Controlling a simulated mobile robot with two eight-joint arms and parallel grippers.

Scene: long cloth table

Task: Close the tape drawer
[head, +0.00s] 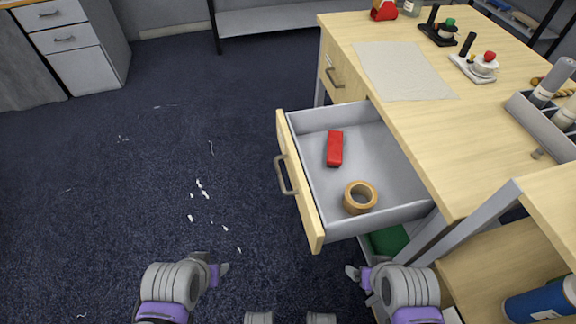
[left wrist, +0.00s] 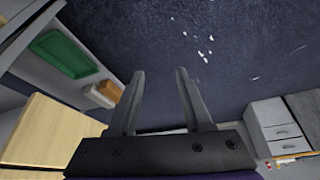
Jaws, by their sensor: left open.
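The tape drawer has a light wooden front (head: 294,165) with a grey bar handle (head: 284,174). It stands pulled out of the wooden desk (head: 432,130) toward the left. Inside its grey tray lie a tan tape roll (head: 347,196) and a red block-like object (head: 335,148). My left gripper (head: 222,268) is low in the head view, left of the drawer and apart from it. In the left wrist view its fingers (left wrist: 160,73) are spread with nothing between them. My right gripper (head: 352,272) is below the drawer's near corner in the picture; its jaw opening is unclear.
A second desk drawer (head: 341,76) farther back appears closed. A paper sheet (head: 405,70) and small items lie on the desktop. A green bin (head: 388,241) shows below the drawer; a shelf with a blue cylinder (head: 540,300) is at lower right. The carpet (head: 130,190) at left is mostly free.

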